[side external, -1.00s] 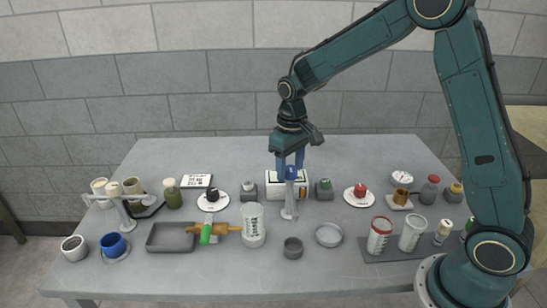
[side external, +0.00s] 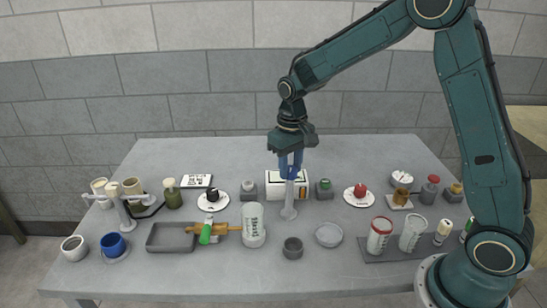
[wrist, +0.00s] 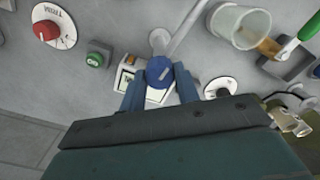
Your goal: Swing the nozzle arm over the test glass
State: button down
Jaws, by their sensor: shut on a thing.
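The nozzle arm's grey post (side external: 289,205) stands near the table's middle with a blue knob on top. My gripper (side external: 290,165) points down from above and is shut on the blue knob (wrist: 160,70), one blue finger on each side in the wrist view. A thin grey bar (wrist: 188,25) runs from the post toward the top of the wrist view, left of the glass. A clear glass with dark print, seemingly the test glass (side external: 253,228), stands left of the post. It also shows in the wrist view (wrist: 240,24). The bar's far end is out of the wrist view.
A green-handled tool (side external: 206,232) lies by a dark tray (side external: 170,238) on the left. A dark cup (side external: 292,248) and shallow dish (side external: 328,235) stand in front. A white box (side external: 275,185) is behind the post. Red (side external: 359,190) and black (side external: 212,196) dials flank it.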

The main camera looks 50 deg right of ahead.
jog(key=m, duration=0.4)
jog(key=shift+m, duration=1.9)
jog(key=c, duration=1)
grip_release()
jog(key=shift+c, duration=0.2)
jog(key=shift+r, duration=0.1)
notch_tip(320, 180, up, 14)
jog(key=shift+s, duration=0.1)
